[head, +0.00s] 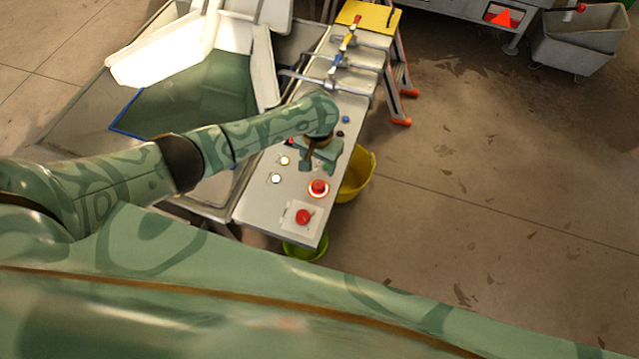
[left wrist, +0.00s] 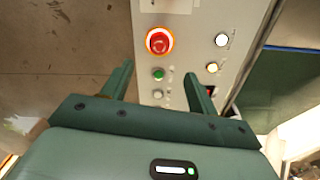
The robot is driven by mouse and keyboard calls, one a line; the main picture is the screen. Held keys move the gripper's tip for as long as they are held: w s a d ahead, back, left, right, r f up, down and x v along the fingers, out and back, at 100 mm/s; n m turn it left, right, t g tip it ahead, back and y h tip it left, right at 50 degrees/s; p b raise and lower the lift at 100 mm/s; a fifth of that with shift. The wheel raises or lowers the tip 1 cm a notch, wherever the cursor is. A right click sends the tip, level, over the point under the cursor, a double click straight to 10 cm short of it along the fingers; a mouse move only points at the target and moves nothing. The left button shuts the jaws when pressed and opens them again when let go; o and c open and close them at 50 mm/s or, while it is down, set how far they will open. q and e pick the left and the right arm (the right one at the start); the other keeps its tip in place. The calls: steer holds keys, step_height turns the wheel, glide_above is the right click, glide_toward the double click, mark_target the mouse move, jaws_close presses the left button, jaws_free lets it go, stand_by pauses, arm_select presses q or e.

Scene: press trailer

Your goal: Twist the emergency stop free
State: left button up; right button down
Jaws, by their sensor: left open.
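The emergency stop (head: 318,188) is a red mushroom button in a lit orange-white ring on the grey control panel (head: 262,207). In the left wrist view, the red emergency stop (left wrist: 159,41) shows twist marks on its face. My left gripper (head: 319,166) is above the panel, just behind the stop in the head view. In the left wrist view, my left gripper (left wrist: 158,72) is open and empty. Its fingers point toward the panel, apart from the stop, which lies beyond the fingertips. My right gripper is out of view.
Another red button (head: 303,217) sits on a white plate nearer me. A green button (left wrist: 158,74) and white lit buttons (left wrist: 221,40) are close by. A yellow bucket (head: 357,178) and a green bucket (head: 306,249) stand beside the panel. The floor to the right is open.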

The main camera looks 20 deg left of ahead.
mark_target(319, 185)
arm_select(q)
step_height(319, 185, down, 12)
steer(key=b, duration=0.6)
steer(key=shift+c, duration=0.3)
steer(key=c, duration=0.9)
